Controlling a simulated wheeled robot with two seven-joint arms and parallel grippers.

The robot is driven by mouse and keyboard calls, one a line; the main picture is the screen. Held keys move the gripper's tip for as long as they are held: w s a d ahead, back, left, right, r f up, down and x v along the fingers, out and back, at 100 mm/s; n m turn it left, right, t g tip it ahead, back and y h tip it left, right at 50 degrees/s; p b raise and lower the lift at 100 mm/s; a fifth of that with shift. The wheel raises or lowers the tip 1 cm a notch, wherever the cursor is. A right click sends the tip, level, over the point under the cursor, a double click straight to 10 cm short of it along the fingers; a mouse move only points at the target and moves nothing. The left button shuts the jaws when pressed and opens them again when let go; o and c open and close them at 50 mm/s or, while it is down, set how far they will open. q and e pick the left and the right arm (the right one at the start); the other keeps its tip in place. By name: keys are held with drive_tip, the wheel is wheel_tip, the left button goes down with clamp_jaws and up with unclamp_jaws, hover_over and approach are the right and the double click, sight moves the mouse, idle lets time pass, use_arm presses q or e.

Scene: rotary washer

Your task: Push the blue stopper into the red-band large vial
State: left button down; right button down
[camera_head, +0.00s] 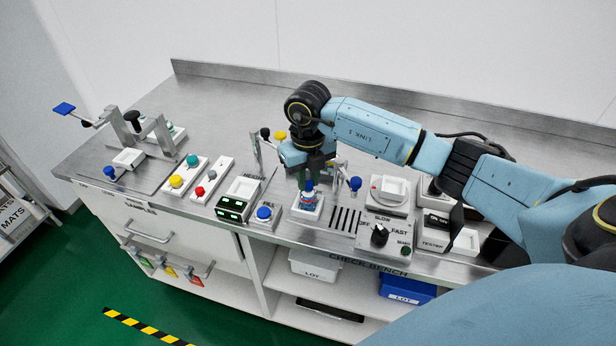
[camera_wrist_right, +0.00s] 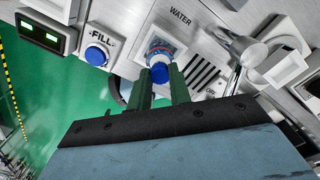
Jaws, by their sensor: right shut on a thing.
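The red-band vial (camera_head: 307,200) stands upright on a small white holder at the front of the bench. It also shows in the right wrist view (camera_wrist_right: 160,46), with a red band near its top. The blue stopper (camera_wrist_right: 160,73) is at the vial's mouth, between the green fingertips of my right gripper (camera_wrist_right: 162,80). In the head view my right gripper (camera_head: 309,180) points down over the vial, shut on the stopper. How deep the stopper sits in the vial I cannot tell. My left gripper is not in view.
A FILL button block (camera_head: 264,215) stands left of the vial. A tap with a blue knob (camera_head: 355,184) and a slotted drain (camera_head: 345,218) are to its right. The control box (camera_head: 385,232) stands further right. The back of the bench (camera_head: 220,105) is clear.

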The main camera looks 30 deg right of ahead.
drive_tip(key=c, duration=1.2)
unclamp_jaws()
drive_tip(key=shift+r, duration=0.1)
wheel_tip(320, 180, up, 13)
drive_tip(key=shift+r, duration=0.15)
